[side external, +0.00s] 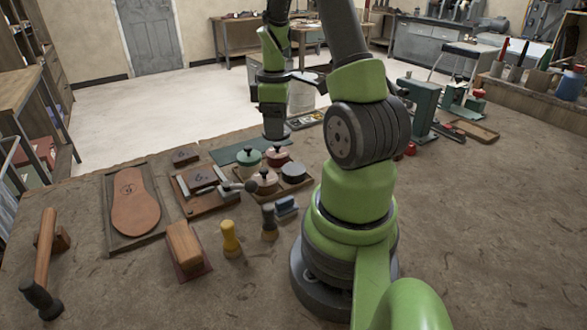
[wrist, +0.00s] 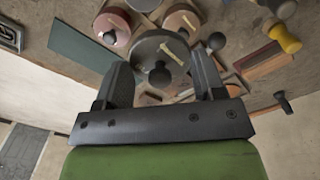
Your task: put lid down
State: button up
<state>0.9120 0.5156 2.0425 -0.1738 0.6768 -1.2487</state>
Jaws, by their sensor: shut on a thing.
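My gripper (wrist: 164,80) is shut on a dark grey round lid (wrist: 147,48) with a dark ball knob. The lid lies between the two fingers in the wrist view, and exactly where they grip it is hard to see. In the side view my gripper (side external: 275,125) is raised behind the group of pots, with the grey disc of the lid at its lower end. A dark pot (side external: 293,172) with no knob on top stands at the right of the group. Beside it stand a green pot (side external: 249,159), a red pot (side external: 277,155) and a tan pot (side external: 265,182), each with a knobbed lid.
A green mat (side external: 228,154) lies behind the pots. The front of the bench is clear.

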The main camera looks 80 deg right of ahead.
aim_at(293, 168)
jog(key=s+d, duration=0.2)
jog(key=s, duration=0.1)
jog(key=shift+s+d+f, duration=0.1)
jog(key=shift+d+f, duration=0.05)
jog(key=shift+f, duration=0.2)
jog(key=shift+f, duration=0.1)
notch_tip(293, 168, down, 9)
jog(key=shift+f, duration=0.2)
jog(key=shift+f, duration=0.15)
jog(key=o, duration=0.9)
